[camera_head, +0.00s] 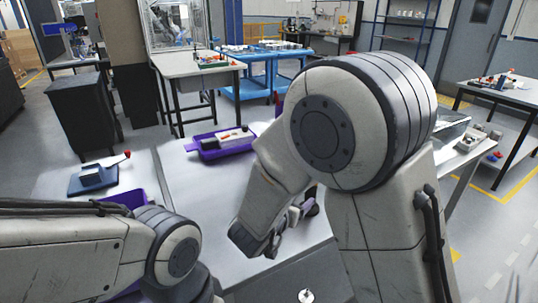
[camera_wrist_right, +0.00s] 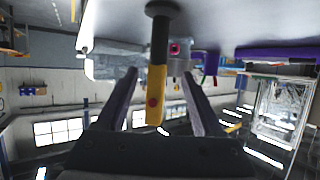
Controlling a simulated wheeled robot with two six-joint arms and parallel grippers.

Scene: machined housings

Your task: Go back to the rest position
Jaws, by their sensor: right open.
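My right gripper (camera_wrist_right: 160,74) is open in the right wrist view, its two dark fingers apart. A post with a black disc foot and a yellow end (camera_wrist_right: 157,90) shows between the fingers in that upside-down view. I cannot tell whether the fingers touch it. In the head view my right arm fills the middle and hides most of the right gripper, which is low over the white table (camera_head: 285,262). My left arm comes in at the lower left; its gripper is out of the picture.
A purple tray (camera_head: 205,156) with small parts stands at the table's back. A blue fixture with a red-tipped handle (camera_head: 98,179) and a purple bin (camera_head: 128,196) are at the left. A side table with parts (camera_head: 458,152) is at the right. The table between tray and right arm is partly clear.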

